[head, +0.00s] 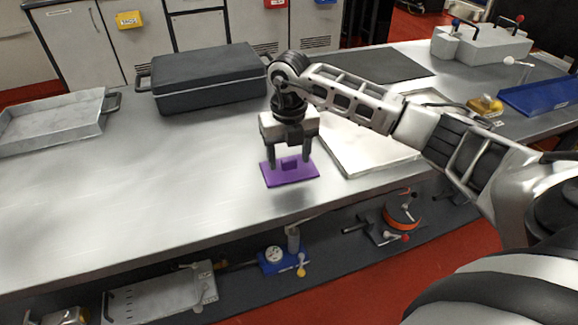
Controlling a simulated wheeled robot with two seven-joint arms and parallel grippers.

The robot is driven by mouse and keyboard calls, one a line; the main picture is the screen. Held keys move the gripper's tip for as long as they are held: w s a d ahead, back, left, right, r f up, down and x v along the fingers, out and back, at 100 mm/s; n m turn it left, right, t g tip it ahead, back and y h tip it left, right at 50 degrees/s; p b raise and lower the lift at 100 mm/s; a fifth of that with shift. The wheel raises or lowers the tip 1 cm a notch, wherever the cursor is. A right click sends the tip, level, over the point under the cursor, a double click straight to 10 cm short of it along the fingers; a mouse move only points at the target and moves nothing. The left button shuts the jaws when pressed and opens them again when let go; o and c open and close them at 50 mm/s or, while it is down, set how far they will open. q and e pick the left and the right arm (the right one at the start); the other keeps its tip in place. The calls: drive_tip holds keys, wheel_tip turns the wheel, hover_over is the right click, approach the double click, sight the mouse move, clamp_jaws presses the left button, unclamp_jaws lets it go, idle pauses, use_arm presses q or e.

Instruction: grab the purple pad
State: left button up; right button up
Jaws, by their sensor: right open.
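The purple pad (290,177) is a thin flat plate with a small raised purple block on its middle. It is near the front edge of the metal workbench (130,190). My right gripper (290,162) points straight down over the pad. Its fingers are spread to either side of the raised block, with gaps between. A faint dark patch shows on the bench below the pad; I cannot tell whether the pad rests flat or sits slightly raised. My left gripper is not in view.
A dark lidded case (207,80) stands behind, with a grey metal tray (52,128) at the left. A white board (372,152) lies right of the pad. A blue tray (542,96) is at the far right.

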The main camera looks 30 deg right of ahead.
drive_tip(key=c, duration=1.1)
drive_tip(key=shift+r, duration=0.15)
